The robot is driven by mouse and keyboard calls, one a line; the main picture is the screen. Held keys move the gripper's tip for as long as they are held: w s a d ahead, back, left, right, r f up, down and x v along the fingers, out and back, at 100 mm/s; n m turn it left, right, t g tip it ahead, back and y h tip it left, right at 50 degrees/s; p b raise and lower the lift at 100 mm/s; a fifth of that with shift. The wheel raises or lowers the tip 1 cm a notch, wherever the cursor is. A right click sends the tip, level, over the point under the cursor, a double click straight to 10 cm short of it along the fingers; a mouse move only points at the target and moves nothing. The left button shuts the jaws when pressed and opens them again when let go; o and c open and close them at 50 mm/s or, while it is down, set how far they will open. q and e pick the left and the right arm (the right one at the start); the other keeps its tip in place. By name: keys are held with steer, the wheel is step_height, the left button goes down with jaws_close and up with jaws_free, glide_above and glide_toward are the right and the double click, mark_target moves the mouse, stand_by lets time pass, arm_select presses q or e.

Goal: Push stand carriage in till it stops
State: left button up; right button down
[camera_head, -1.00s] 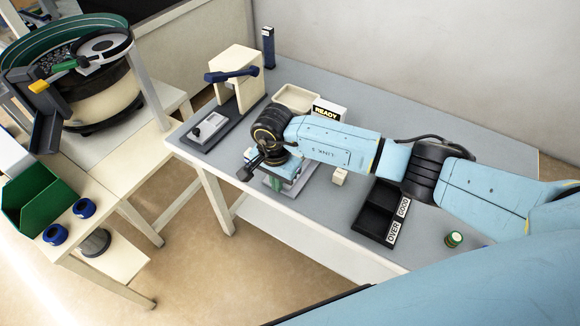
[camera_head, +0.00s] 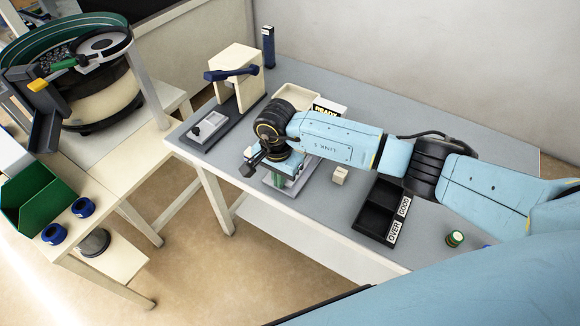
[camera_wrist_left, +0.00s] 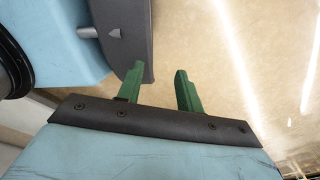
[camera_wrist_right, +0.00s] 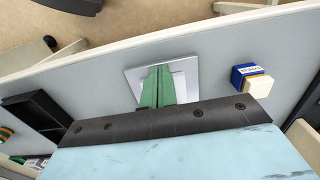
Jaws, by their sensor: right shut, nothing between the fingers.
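A stand with a cream upright (camera_head: 236,66) and a blue lever stands at the table's back left. A light grey block with a dark knob (camera_head: 208,127), which looks like its carriage, sits on its dark base at the near end. My right gripper (camera_head: 277,180) is right of and nearer than the stand, apart from the carriage. In the right wrist view its green fingers (camera_wrist_right: 157,84) are shut together, empty, over a silver square plate (camera_wrist_right: 186,72). My left gripper shows only in the left wrist view, its green fingers (camera_wrist_left: 160,85) apart with nothing between them.
A cream cube (camera_head: 340,175) and a dark tray (camera_head: 369,222) labelled OVER and GOOD lie right of the plate. A cream tray (camera_head: 296,97) and a READY sign (camera_head: 326,110) are behind my right arm. A blue and cream block (camera_wrist_right: 250,78) shows in the right wrist view.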

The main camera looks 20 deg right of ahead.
steer(key=shift+w+d, duration=0.15)
steer(key=shift+d, duration=0.15)
steer(key=shift+w+d+b, duration=0.35)
steer(key=shift+d+b, duration=0.05)
steer(key=shift+w+d+b, duration=0.45)
steer(key=shift+d, duration=0.15)
arm_select(q)
steer(key=shift+a+f, duration=0.85)
steer(key=shift+a, duration=0.05)
arm_select(e)
steer(key=shift+d, duration=0.15)
steer(key=shift+w, duration=0.1)
arm_select(q)
steer(key=shift+a+r+p, duration=0.3)
steer(key=shift+a+p, duration=0.05)
arm_select(e)
steer(key=shift+s+a, duration=0.65)
steer(key=shift+a, duration=0.2)
